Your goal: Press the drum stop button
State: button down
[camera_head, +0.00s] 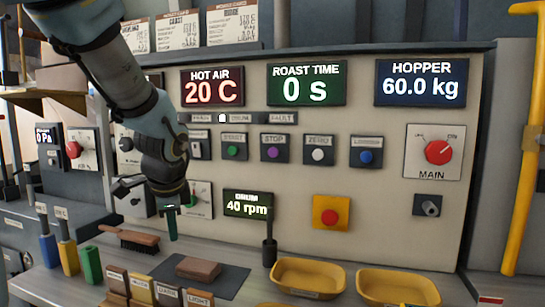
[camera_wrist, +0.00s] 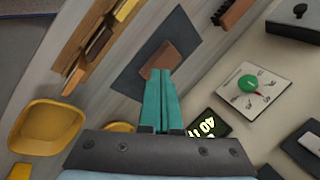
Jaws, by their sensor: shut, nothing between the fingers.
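The panel holds a row of small dark square button plates. The button labelled STOP (camera_head: 272,153) is purple; the START button (camera_head: 232,152) beside it on the left is green. The drum display (camera_head: 248,204) below reads 40 rpm and also shows in the wrist view (camera_wrist: 208,125). My gripper (camera_head: 172,237) is shut and empty, pointing down in front of the panel's lower left, left of and below the STOP button and apart from it. In the wrist view its green fingers (camera_wrist: 163,73) are together above the bench. The STOP button is not visible there.
White ZERO (camera_head: 318,155) and blue (camera_head: 366,157) buttons continue the row. A red main knob (camera_head: 438,152) and a red button on yellow (camera_head: 330,214) are at right. On the bench lie a brush (camera_head: 130,239), a brown block (camera_head: 198,268) and yellow bowls (camera_head: 308,277).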

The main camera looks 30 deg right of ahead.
aim_at(269, 151)
jog(key=d+r+m+t+h, duration=0.1)
jog(key=d+r+m+t, duration=0.1)
jog(key=d+r+m, duration=0.5)
jog(key=s+d+r+m+t+h, duration=0.1)
jog(key=d+r+m+h, duration=0.1)
jog(key=d+r+m, duration=0.5)
jog(key=d+m+b, duration=0.1)
jog(key=d+m, duration=0.3)
jog(key=d, duration=0.1)
jog(key=shift+s+d+r+m+t, duration=0.2)
jog(key=shift+s+r+m+t, duration=0.1)
jog(key=shift+t, duration=0.1)
jog(key=shift+w+d+p, duration=1.85)
jog(key=shift+w+d, duration=1.15)
jog(key=shift+w, duration=0.25)
